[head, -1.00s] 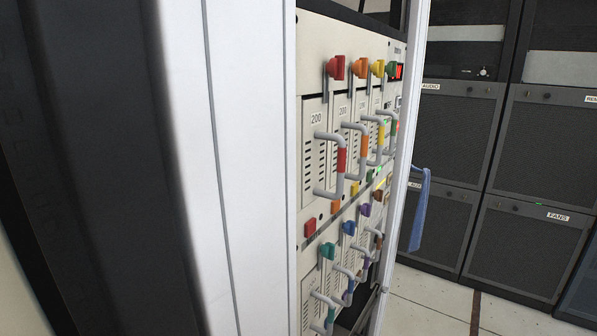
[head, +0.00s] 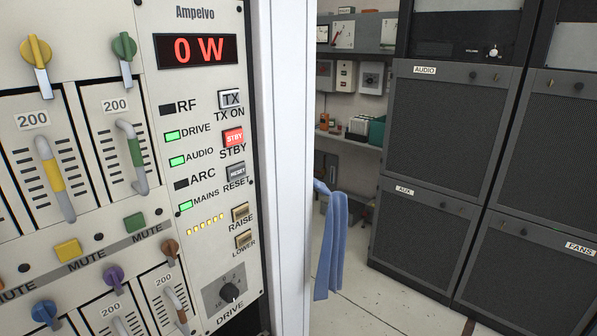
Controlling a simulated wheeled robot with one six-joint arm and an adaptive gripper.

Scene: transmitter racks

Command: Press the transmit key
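The transmit key (head: 231,98) is a small pale button marked TX, with TX ON printed below it, at the upper right of the control panel (head: 205,290) in the head view. The red display (head: 197,49) above it reads 0 W. A red STBY button (head: 233,137) sits just below the key and a grey RESET button (head: 236,173) below that. The DRIVE, AUDIO and MAINS lamps are green; the RF and ARC lamps are dark. My gripper is not in view.
Modules with coloured levers and handles (head: 52,178) lie left of the panel. A white rack edge (head: 285,160) stands just right of it, with a blue cloth (head: 331,245) hanging beside it. Dark cabinets (head: 430,150) stand at right. Pale floor (head: 375,305) shows between.

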